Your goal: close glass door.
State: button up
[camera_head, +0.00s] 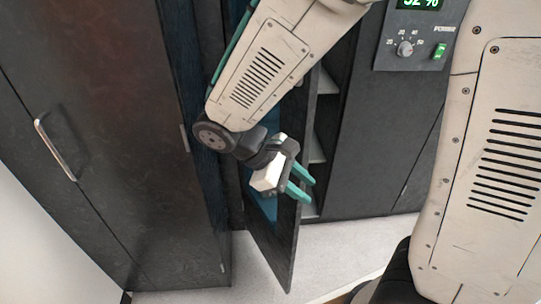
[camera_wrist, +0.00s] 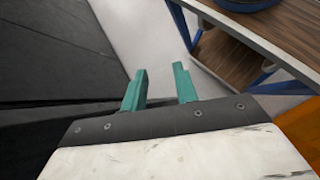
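The glass door (camera_head: 284,246) has a dark frame, with a bluish pane partly visible behind my arm. It stands open in the middle of the head view, swung out from the cabinet so that pale shelves (camera_head: 318,146) show beside it. My gripper (camera_head: 304,187) has two teal fingers and is in front of the door's frame in that view; I cannot tell whether it touches it. In the wrist view my gripper (camera_wrist: 160,86) is open, with an empty gap between the fingers. My arm hides much of the door's upper part.
A dark cabinet (camera_head: 105,190) with a metal handle (camera_head: 55,150) stands at left. A control panel (camera_head: 415,40) with a dial and green switch is at upper right. The wrist view shows a wooden-topped, blue-framed table (camera_wrist: 240,62) at right. Light floor (camera_head: 215,285) lies below.

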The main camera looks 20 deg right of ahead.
jog(key=w+a+f+n+t+h, duration=0.3)
jog(key=w+a+n+t+h, duration=0.15)
jog(key=w+n, duration=0.2)
jog(key=w+a+f+n+t+h, duration=0.35)
jog(key=w+n+t, duration=0.25)
jog(key=w, duration=0.2)
jog(key=x, duration=0.8)
jog(key=shift+s+r+h, duration=0.3)
jog(key=shift+r+h, duration=0.1)
jog(key=shift+r, duration=0.15)
jog(key=shift+d+g, duration=0.1)
jog(key=shift+g, duration=0.15)
grip_shut()
